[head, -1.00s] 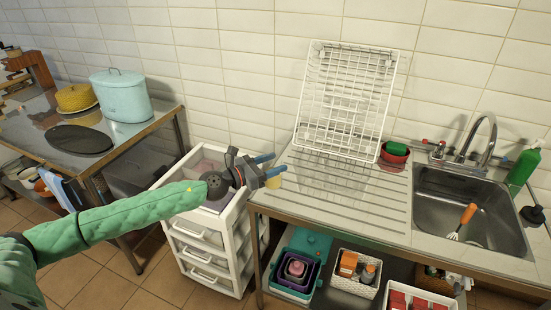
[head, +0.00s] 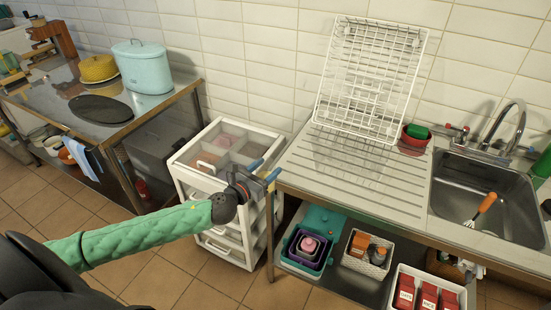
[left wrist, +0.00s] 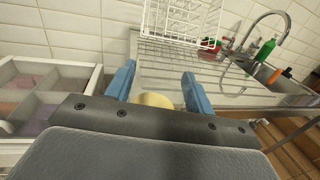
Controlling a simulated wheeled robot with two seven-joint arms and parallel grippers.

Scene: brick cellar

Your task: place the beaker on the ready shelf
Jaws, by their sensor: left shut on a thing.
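My left gripper (head: 265,171) is in the head view between the drawer unit and the front left corner of the steel counter. Its blue fingers (left wrist: 158,88) also show in the left wrist view, shut on a pale yellow round thing (left wrist: 155,99), which I take for the beaker. Only its near rounded part shows above the gripper body; in the head view the gripper mostly hides it. I cannot tell which surface is the ready shelf; no label for it shows. The shelf under the counter (head: 335,279) holds bins. My right gripper is not in view.
The white drawer unit (head: 193,155) has an open compartmented top. The counter's ribbed drainboard (head: 330,170) is mostly clear, with a white wire rack (head: 372,80) leaning on the wall behind. The sink (head: 470,190) is at right. A table with pots (head: 143,68) stands at left.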

